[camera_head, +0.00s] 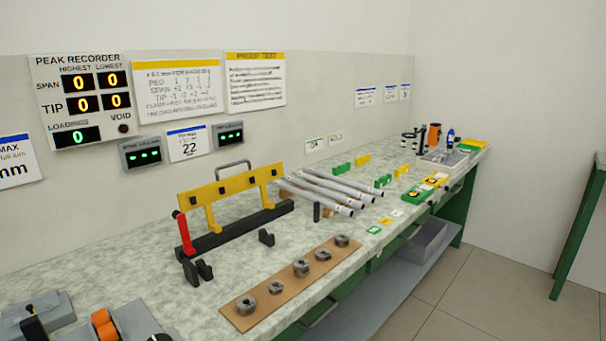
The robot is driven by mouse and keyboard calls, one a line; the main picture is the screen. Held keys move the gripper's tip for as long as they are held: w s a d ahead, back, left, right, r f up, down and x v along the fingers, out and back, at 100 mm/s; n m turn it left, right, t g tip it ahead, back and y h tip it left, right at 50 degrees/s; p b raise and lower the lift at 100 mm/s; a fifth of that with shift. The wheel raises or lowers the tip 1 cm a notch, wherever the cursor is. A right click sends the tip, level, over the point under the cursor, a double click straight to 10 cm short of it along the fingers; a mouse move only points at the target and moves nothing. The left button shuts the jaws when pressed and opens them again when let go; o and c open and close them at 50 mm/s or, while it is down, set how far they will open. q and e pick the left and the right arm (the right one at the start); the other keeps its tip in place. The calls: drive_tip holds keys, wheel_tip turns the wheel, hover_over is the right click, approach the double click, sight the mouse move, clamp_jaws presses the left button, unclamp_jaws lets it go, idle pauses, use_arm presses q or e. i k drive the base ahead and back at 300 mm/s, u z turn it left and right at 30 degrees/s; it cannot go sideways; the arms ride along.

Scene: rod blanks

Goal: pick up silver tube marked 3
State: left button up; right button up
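Several silver tubes (327,192) lie side by side on the bench, right of the yellow rack, with their near ends pointing to the lower right. Small coloured bands show on them, but the marks are too small to read, so I cannot tell which tube is marked 3. Neither of my grippers shows in the head view.
A yellow rack with a red post (185,235) stands left of the tubes. A brown board (262,312) with several metal rings lies in front. Green and yellow blocks (382,180) sit beyond the tubes.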

sight(347, 211)
drive_tip(key=z, duration=1.75)
drive_tip(key=i, duration=4.5)
drive_tip(key=u, duration=4.9)
